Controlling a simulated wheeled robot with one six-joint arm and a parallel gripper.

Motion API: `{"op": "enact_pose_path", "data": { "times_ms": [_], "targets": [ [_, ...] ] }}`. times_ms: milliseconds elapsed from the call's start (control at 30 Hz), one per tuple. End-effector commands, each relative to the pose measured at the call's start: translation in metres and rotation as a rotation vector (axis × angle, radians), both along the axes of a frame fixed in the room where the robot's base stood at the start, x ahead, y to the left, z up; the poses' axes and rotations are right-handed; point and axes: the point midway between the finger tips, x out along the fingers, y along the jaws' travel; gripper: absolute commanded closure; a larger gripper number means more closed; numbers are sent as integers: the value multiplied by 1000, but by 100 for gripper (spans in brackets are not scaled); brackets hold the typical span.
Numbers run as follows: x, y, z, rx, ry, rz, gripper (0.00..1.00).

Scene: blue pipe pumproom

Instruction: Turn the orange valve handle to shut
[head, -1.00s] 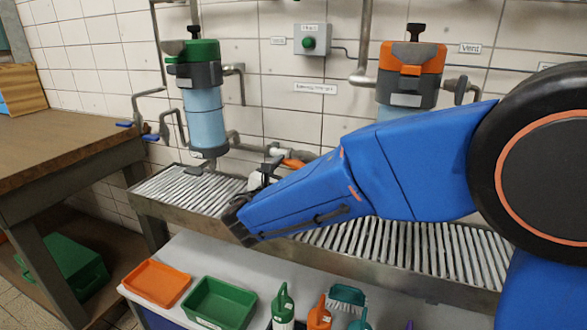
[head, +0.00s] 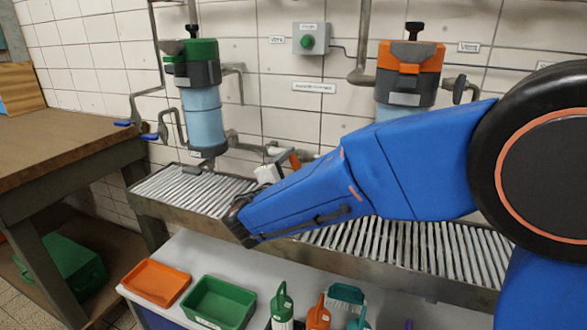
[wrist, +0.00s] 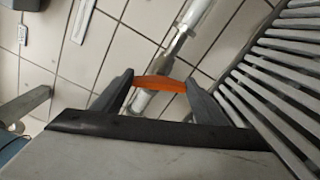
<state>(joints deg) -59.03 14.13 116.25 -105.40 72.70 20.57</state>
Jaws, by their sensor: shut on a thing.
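The orange valve handle (head: 294,160) sits on the grey pipe (head: 243,143) low on the wall, between the two filter housings. In the head view it stands steeply, with its lower part hidden behind my arm. In the wrist view the handle (wrist: 160,83) lies across the pipe (wrist: 178,45), at a clear angle to it. My gripper (wrist: 160,81) has its two dark fingers on either side of the handle, shut on it. In the head view the fingertips are mostly hidden by my arm.
A slatted metal drain grate (head: 190,188) runs below the valve. A green-topped filter (head: 203,115) and an orange-topped filter (head: 408,75) hang on the tiled wall. Orange (head: 156,282) and green (head: 219,302) trays and several bottles stand on the shelf in front.

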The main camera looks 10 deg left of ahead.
Motion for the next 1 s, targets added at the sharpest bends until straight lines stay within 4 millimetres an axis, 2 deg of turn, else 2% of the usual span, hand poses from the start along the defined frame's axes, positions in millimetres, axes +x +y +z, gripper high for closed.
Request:
{"op": "enact_pose_path", "data": {
  "times_ms": [200, 500, 1000],
  "targets": [
    [-1, -1, -3, 177, -23, -1, 57],
    [-1, -1, -4, 344, -45, -1, 57],
    [-1, -1, -5, 416, -55, -1, 56]
  ]
}}
